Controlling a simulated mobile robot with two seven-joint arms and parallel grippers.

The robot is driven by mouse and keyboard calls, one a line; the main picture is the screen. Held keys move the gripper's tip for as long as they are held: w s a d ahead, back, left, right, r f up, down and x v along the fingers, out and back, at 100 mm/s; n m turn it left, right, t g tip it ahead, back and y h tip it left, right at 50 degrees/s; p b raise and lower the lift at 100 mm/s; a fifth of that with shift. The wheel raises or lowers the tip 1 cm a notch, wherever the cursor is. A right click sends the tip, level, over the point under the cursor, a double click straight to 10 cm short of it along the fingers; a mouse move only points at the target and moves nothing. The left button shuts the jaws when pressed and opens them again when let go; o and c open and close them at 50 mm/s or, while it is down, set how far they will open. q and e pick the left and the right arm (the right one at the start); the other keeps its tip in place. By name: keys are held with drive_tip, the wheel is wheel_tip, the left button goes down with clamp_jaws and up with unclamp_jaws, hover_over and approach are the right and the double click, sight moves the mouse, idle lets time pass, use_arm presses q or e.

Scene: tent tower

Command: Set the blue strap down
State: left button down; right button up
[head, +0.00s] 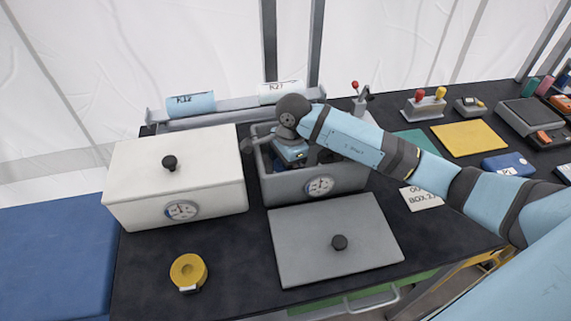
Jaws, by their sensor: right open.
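My right arm reaches in from the right, and my right gripper (290,160) points down into the open grey box (318,188). Its jaws are open; the fingertips are mostly hidden by the box wall and the wrist. Dark items lie inside the box around the gripper, but I cannot make out their shapes. I cannot pick out a blue strap for certain; it may be hidden in the box under the gripper. My left gripper is not in view.
The grey lid (320,262) lies in front of the grey box. A closed white box (215,165) stands to its left, with a yellow tape roll (188,271) in front. A rack (235,108) stands behind. A label card (421,198) lies right of the lid.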

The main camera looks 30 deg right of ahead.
wheel_tip(320, 180, up, 12)
drive_tip(key=d, duration=0.1)
drive_tip(key=shift+d+r, duration=0.15)
drive_tip(key=shift+d, duration=0.1)
idle(0.6)
